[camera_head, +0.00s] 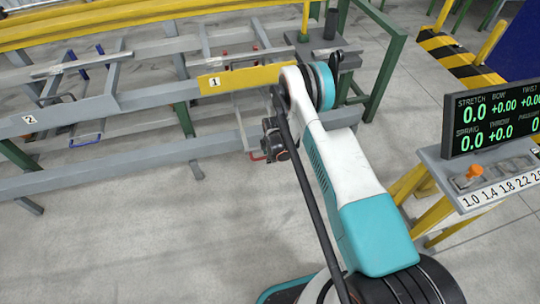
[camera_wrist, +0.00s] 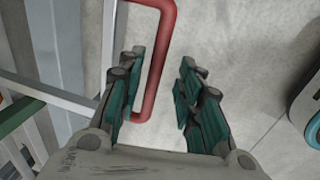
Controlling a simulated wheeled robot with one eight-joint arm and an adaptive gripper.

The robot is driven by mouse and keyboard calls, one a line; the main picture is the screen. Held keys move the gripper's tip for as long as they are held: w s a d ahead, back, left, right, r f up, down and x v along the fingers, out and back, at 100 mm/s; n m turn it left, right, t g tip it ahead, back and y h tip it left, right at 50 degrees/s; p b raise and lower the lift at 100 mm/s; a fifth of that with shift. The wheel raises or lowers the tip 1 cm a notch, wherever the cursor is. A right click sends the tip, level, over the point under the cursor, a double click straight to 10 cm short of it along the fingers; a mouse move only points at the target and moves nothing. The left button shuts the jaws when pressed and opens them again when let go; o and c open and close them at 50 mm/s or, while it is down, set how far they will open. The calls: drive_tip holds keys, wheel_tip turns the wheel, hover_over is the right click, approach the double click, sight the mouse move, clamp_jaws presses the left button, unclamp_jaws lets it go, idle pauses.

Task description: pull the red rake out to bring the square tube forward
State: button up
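The red rake's handle (camera_head: 257,157) shows below the front rail beside the yellow plate marked 1, partly hidden by my gripper (camera_head: 272,140). In the wrist view the red handle (camera_wrist: 160,65) is a bent bar running between the fingers of my gripper (camera_wrist: 160,62). The fingers are open, with a gap to the right of the bar. The handle's lower end meets the left finger in the picture; I cannot tell whether they touch. A grey bar (camera_head: 240,57), seemingly the square tube, lies across the table behind plate 1, near small red uprights.
A blue handle (camera_head: 86,142) hangs under the rail marked 2, and another grey bar (camera_head: 80,65) lies behind it. A display (camera_head: 490,110) and a console (camera_head: 485,175) with an orange knob stand at the right. The floor in front of the rails is clear.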

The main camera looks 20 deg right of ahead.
wheel_tip(320, 180, up, 12)
drive_tip(key=s, duration=0.2)
drive_tip(key=shift+s+f, duration=0.15)
idle(0.6)
drive_tip(key=s+r+m+t, duration=0.1)
drive_tip(key=s+r+m, duration=0.2)
drive_tip(key=r, duration=0.8)
drive_tip(key=s+r+m, duration=0.2)
drive_tip(key=s+r, duration=0.1)
drive_tip(key=r, duration=0.9)
drive_tip(key=s+r+m+t, duration=0.1)
drive_tip(key=s+r+m, duration=0.15)
drive_tip(key=r, duration=0.85)
drive_tip(key=s+r+m+t, duration=0.1)
drive_tip(key=s+r+m, duration=0.4)
drive_tip(key=s+r, duration=0.55)
drive_tip(key=s+m+t, duration=0.2)
drive_tip(key=s+m, duration=0.3)
drive_tip(key=s, duration=0.9)
drive_tip(key=shift+s+a+f, duration=0.15)
drive_tip(key=shift+s+a, duration=0.05)
drive_tip(key=shift+s, duration=0.15)
